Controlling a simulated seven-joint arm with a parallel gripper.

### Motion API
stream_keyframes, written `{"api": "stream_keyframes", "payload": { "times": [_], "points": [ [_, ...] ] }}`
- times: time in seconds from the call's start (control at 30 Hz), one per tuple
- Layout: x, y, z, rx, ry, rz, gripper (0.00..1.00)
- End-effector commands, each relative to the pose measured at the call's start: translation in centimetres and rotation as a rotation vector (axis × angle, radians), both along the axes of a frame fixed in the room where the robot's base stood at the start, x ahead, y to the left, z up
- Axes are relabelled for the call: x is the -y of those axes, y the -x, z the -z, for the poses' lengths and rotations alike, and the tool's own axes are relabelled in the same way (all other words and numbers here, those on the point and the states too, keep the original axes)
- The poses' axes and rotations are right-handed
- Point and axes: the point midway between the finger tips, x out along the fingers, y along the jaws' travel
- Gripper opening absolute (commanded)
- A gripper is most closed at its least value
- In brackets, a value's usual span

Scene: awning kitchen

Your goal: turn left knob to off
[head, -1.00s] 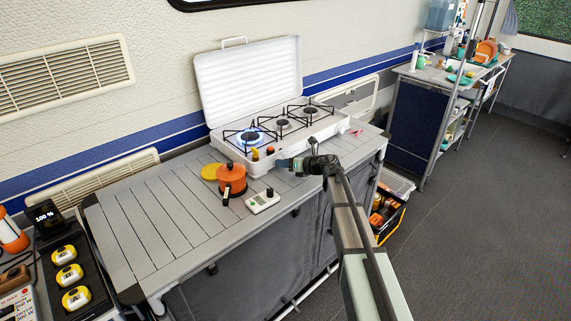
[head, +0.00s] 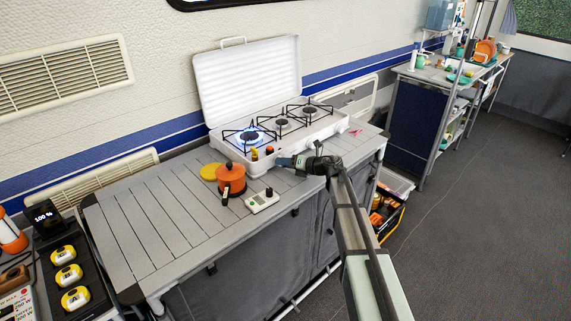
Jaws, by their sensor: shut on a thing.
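The white camping stove (head: 230,149) stands on the slatted table with its lid up. A blue flame burns on its left burner (head: 249,137). My gripper (head: 279,161) reaches in from the right to the stove's front, just right of and below these knobs. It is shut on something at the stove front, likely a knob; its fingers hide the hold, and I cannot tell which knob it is.
An orange pot (head: 231,180), a yellow disc (head: 211,172) and a small white device (head: 262,202) stand on the table (head: 150,225) in front of the stove. The table's left part is clear. A crate (head: 388,212) sits on the floor at the right.

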Motion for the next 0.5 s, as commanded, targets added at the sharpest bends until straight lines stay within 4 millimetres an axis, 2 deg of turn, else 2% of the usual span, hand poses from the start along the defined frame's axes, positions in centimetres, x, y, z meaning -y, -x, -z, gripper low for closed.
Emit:
{"api": "stream_keyframes", "payload": {
  "times": [0.1, 0.13, 0.33, 0.5],
  "points": [
    [-0.50, 0.28, -0.25, 0.000, -0.007, -0.013, 0.07],
    [-0.50, 0.28, -0.25, 0.000, -0.007, -0.013, 0.39],
    [-0.38, 0.20, -0.19, 0.000, -0.004, -0.010, 0.58],
    [-0.25, 0.12, -0.13, 0.001, -0.003, -0.007, 0.59]
  ]
}}
